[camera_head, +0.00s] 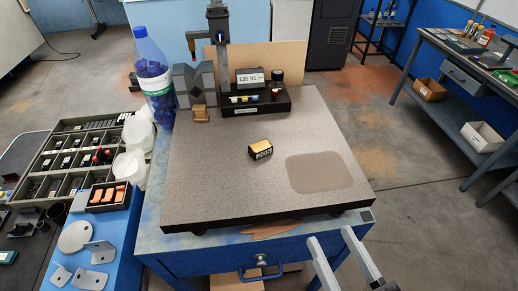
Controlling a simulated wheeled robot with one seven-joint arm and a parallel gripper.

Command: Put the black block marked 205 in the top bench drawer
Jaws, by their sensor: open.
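A small block (260,153) with a yellowish top and a black side with pale marks sits near the middle of the speckled grey plate. The marks are too small to read, so I cannot tell if it says 205. The blue bench drawer (215,262) is below the plate's front edge, with a blue handle (263,274); it looks shut. My gripper (331,236) is at the lower right, in front of the plate's front edge. Its two fingers are apart with nothing between them, well away from the block.
The grey plate (215,170) has clear room around the block and a smooth tan patch (320,172) at right. A gauge stand (218,50), grey V-block (195,85) and black holder stand at the back. A blue bottle (153,72) and a parts tray (72,147) are at left.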

